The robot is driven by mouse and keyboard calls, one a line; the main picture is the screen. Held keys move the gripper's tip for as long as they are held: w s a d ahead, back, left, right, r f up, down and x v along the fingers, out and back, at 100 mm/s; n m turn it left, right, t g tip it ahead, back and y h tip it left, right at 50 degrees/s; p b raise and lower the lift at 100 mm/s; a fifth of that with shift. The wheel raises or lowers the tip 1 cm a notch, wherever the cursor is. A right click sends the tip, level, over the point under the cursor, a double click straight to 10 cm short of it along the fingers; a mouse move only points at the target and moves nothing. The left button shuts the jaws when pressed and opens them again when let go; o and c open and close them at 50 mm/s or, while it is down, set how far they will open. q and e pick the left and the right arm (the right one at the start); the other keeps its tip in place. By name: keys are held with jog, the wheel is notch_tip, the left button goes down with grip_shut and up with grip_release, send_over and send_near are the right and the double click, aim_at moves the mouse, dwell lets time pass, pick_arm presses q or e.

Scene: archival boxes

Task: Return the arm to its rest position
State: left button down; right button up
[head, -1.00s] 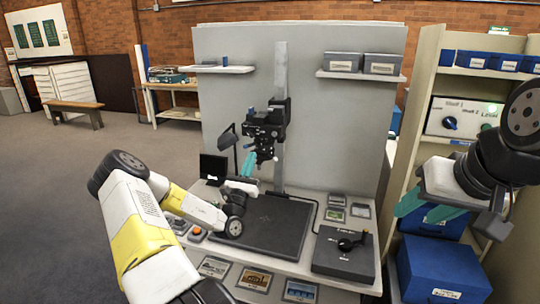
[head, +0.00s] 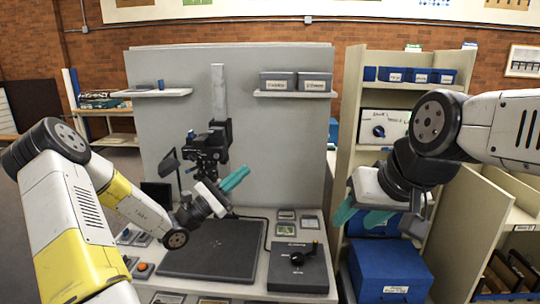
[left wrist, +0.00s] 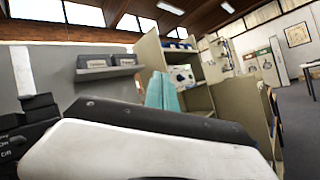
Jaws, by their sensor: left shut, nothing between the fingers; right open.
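My left arm comes in from the left in the head view. Its gripper (head: 234,180) has teal fingers that are shut and empty, pointing up and to the right in front of the copy stand's grey back panel. The fingers also show in the left wrist view (left wrist: 161,92), above the white gripper body. My right gripper (head: 358,216) is at the right with its teal fingers apart and nothing between them. It hangs in front of the shelf unit, above a large blue box (head: 388,275).
The copy stand's black camera (head: 207,146) is close behind my left gripper. Below are a dark baseboard (head: 212,250) and a grey control box (head: 298,272). A shelf (head: 293,94) holds two grey boxes. The cream shelf unit (head: 348,120) stands behind my right arm.

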pick_arm(q)
jog(key=s+d+m+g+y, duration=0.3)
jog(key=s+d+m+g, duration=0.35)
jog(key=s+g, duration=0.2)
jog(key=s+d+m+g+y, duration=0.2)
jog(key=s+d+m+g, duration=0.4)
jog(key=s, duration=0.4)
jog(key=s+a+m+y, duration=0.4)
jog(key=s+a+y, duration=0.1)
jog(key=s+y, duration=0.1)
jog(key=s+a+r+m+t+y, duration=0.3)
jog(key=a+r+t+y, duration=0.2)
jog(key=a, duration=0.5)
jog(key=shift+t+y, duration=0.3)
jog(key=shift+t, duration=0.45)
jog(key=shift+a+r, duration=0.1)
